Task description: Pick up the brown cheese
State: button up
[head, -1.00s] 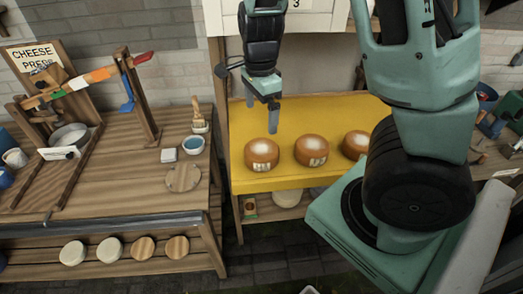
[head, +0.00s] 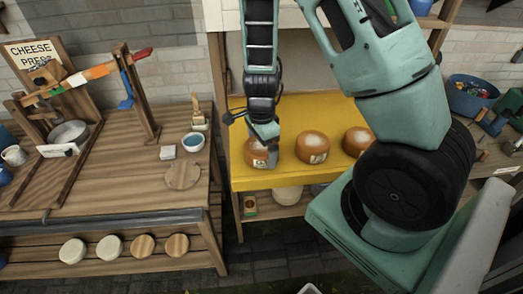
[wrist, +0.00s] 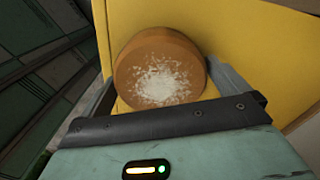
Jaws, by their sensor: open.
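The left brown cheese (head: 256,158) is partly hidden by my gripper (head: 268,144) in the head view. The middle cheese (head: 312,147) and the right cheese (head: 357,141) stand apart to its right. In the wrist view, the brown cheese (wrist: 160,75) sits between the fingers of my open gripper, one finger at its left and one at its right. I cannot tell whether either finger touches it.
A wooden table (head: 110,200) with a cheese press stands at the left. It holds a blue-lined bowl (head: 193,142) and a round wooden board (head: 183,176). Pale and wooden discs line its lower shelf. A blue bin (head: 470,95) stands at the far right.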

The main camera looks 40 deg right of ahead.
jog(key=shift+f, duration=0.3)
jog(key=c, duration=1)
jog(key=shift+r, duration=0.1)
notch_tip(320, 180, up, 10)
jog(key=shift+f+p, duration=0.1)
jog(key=shift+p, duration=0.35)
